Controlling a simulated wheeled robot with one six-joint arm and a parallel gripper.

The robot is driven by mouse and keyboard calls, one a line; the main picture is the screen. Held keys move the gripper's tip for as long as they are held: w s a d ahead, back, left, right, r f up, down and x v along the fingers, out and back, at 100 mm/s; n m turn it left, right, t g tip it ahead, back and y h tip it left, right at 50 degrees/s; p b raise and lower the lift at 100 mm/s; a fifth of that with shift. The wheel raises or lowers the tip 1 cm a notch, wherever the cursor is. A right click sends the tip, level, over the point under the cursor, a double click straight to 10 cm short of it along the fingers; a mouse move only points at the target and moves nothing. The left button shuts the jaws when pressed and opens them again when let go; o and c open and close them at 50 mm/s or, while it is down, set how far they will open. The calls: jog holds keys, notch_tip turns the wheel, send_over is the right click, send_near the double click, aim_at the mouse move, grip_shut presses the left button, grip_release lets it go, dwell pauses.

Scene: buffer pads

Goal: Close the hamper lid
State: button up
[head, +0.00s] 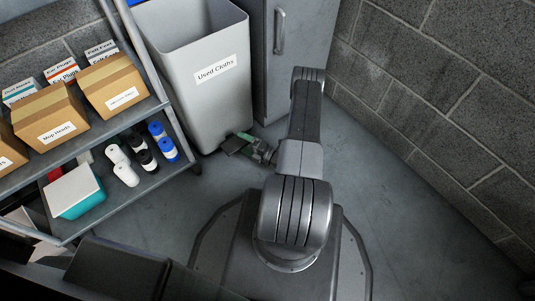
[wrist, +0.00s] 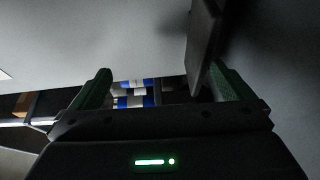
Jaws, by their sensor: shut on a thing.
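The hamper is a tall light-grey bin (head: 205,105) labelled "Used Cloths", with its top open in the head view. I cannot make out its lid. My gripper (head: 240,143) is low at the hamper's front base, with its green pads showing. In the wrist view my gripper (wrist: 163,92) has its green fingers well apart, and a dark flat plate (wrist: 203,42) lies against the inner side of the right finger. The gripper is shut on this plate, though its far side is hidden. I cannot tell how the plate joins the hamper.
A shelf rack (head: 165,110) at left holds cardboard boxes (head: 113,85), several bottles (head: 147,160) and a teal box (head: 75,192). A grey cabinet (head: 300,70) stands right of the hamper. A block wall (head: 440,100) bounds the right; floor between is clear.

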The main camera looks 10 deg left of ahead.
jog(key=shift+w+d+r, duration=0.25)
jog(key=shift+d+r, duration=0.25)
jog(key=shift+r, duration=0.1)
jog(key=shift+d+r, duration=0.2)
jog(key=shift+d, duration=0.15)
jog(key=c, duration=1)
jog(key=shift+s+d+f+b, duration=0.2)
jog(key=shift+s+d+b, duration=0.2)
jog(key=shift+d, duration=0.4)
jog(key=shift+s+d+f+b, duration=0.15)
jog(key=shift+s+d+b, duration=0.2)
jog(key=shift+d, duration=0.4)
jog(key=shift+c, duration=0.4)
jog(key=shift+b+v, duration=0.7)
jog(key=shift+v, duration=2.15)
jog(key=shift+f, duration=0.1)
